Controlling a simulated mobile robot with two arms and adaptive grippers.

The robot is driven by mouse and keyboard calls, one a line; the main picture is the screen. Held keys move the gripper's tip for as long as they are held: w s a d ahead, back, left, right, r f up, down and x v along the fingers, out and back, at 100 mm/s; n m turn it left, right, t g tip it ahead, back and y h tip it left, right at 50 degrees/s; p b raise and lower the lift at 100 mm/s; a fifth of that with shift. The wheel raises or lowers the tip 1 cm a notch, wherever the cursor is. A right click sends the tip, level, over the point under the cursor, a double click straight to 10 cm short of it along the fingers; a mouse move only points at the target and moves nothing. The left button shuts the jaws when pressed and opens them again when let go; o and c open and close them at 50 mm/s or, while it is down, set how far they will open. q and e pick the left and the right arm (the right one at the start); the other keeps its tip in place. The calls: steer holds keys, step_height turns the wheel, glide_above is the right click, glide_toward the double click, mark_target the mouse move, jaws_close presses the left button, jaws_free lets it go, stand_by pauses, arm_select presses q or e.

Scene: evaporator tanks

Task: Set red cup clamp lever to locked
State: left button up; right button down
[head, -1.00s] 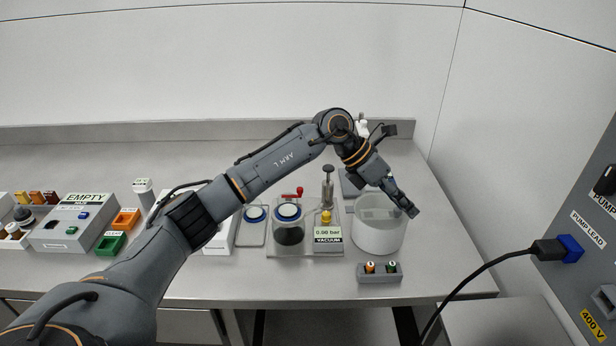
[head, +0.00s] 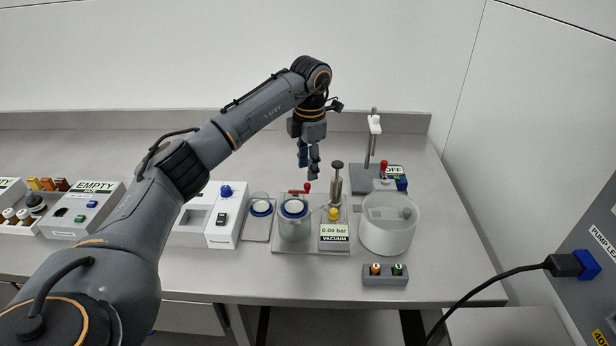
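A small red lever (head: 306,187) stands at the back of the vacuum station (head: 283,246), behind a glass jar (head: 295,226) with a blue-rimmed lid. Another red-topped lever (head: 384,167) is at the stand to the right. I cannot tell from the labels which is the cup clamp lever, nor read a locked position. My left gripper (head: 309,167) points down above and behind the vacuum station, apart from both levers and holding nothing that I can see. Its fingers are close together, and their gap is unclear. My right gripper is not in view.
A display reading 0.00 bar (head: 334,231) and a metal plunger (head: 337,178) are beside the jar. A white tub (head: 388,237) stands to the right, with a small two-button box (head: 385,275) in front. A white device (head: 208,220) is on the left.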

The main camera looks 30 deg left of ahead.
mark_target(308, 185)
arm_select(q)
step_height(308, 185, down, 5)
steer(key=shift+p, duration=0.35)
jaws_close()
